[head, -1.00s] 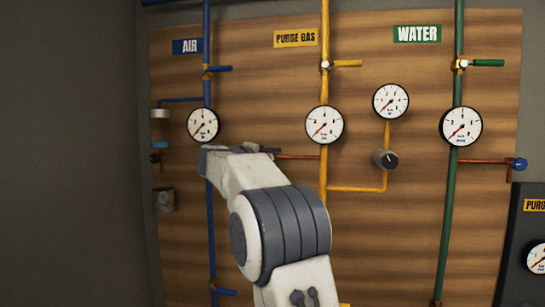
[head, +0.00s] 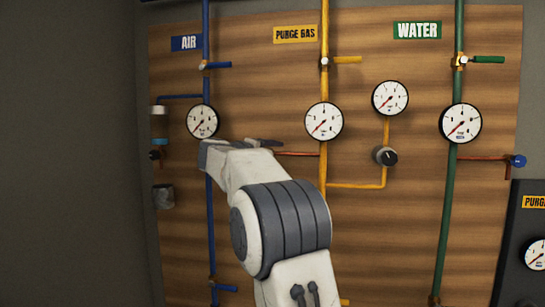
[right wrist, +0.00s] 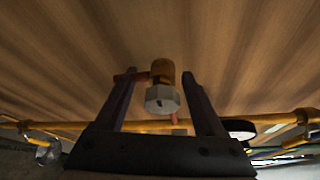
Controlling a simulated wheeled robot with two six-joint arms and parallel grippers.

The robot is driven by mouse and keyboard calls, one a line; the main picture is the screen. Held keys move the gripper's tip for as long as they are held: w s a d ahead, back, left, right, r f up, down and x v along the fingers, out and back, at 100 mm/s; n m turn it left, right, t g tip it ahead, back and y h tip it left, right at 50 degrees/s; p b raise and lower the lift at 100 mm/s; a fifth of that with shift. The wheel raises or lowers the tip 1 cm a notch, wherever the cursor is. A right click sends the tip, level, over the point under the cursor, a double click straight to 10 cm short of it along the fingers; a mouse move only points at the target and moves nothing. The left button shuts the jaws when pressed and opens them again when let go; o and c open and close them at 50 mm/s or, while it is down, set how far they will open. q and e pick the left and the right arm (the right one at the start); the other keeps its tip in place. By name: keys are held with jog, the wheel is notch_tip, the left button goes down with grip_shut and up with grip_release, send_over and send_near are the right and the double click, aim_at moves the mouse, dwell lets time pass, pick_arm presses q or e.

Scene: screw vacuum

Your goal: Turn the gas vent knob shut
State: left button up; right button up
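In the right wrist view a small pale faceted knob (right wrist: 162,99) sits on a copper-coloured fitting (right wrist: 162,70) with a copper pipe running left. My right gripper (right wrist: 158,82) is open, with one dark finger on each side of the knob. The fingers look apart from the knob; depth is hard to judge. In the head view my right gripper (head: 262,143) is in front of the board, left of the yellow purge gas pipe (head: 324,85). My arm hides the knob there. A copper branch pipe (head: 298,154) runs from the yellow pipe toward my gripper. My left gripper does not show.
The wooden board (head: 270,85) carries a blue air pipe (head: 207,88), a green water pipe (head: 453,190) and several gauges. A black knob (head: 385,156) sits on a yellow branch right of my arm. A dark panel (head: 525,225) stands at lower right.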

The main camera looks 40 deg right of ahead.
jog(key=b+v, duration=0.4)
jog(key=v, duration=0.6)
jog(key=shift+a, duration=0.25)
jog(key=shift+s, duration=0.1)
